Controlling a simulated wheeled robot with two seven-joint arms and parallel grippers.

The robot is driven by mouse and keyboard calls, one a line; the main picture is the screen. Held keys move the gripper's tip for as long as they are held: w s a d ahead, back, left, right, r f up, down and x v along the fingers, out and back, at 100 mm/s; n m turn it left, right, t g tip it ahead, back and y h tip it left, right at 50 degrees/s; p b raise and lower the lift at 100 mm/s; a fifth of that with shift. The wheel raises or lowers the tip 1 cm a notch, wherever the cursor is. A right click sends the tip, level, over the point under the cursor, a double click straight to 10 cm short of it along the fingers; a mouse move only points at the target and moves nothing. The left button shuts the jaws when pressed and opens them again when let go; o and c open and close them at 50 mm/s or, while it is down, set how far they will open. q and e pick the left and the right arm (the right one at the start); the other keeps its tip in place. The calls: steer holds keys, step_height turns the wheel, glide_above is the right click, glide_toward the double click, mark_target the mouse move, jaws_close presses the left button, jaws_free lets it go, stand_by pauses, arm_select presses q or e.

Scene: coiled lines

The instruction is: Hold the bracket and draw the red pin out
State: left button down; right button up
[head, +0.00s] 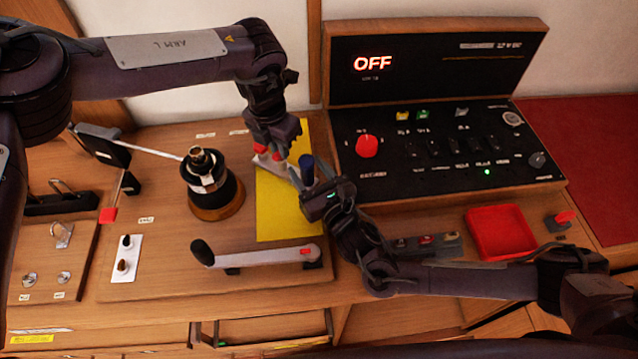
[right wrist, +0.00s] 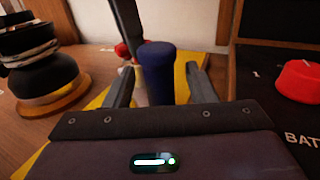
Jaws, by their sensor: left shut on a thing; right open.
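A small pale piece with red parts (head: 262,158) is at the tips of my left gripper (head: 270,155), above the yellow mat. The left jaws are shut on it. I cannot tell which part of it is the bracket and which the red pin. A blue upright cylinder (head: 307,169) stands just to its right; it also shows in the right wrist view (right wrist: 158,72), with the red part (right wrist: 122,50) behind it to the left. My right gripper (right wrist: 160,88) is open, its fingers on either side of the blue cylinder with gaps. The lower ends are hidden.
The yellow mat (head: 285,215) lies on the wooden board. A black post on a round wooden base (head: 218,205) stands left, a lever (head: 260,257) in front. A control panel with a red knob (head: 367,146) is behind right. A red tray (head: 500,232) sits right.

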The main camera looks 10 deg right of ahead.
steer(key=shift+w+a, duration=0.2)
steer(key=shift+w, duration=0.25)
jaws_close()
stand_by(1.0)
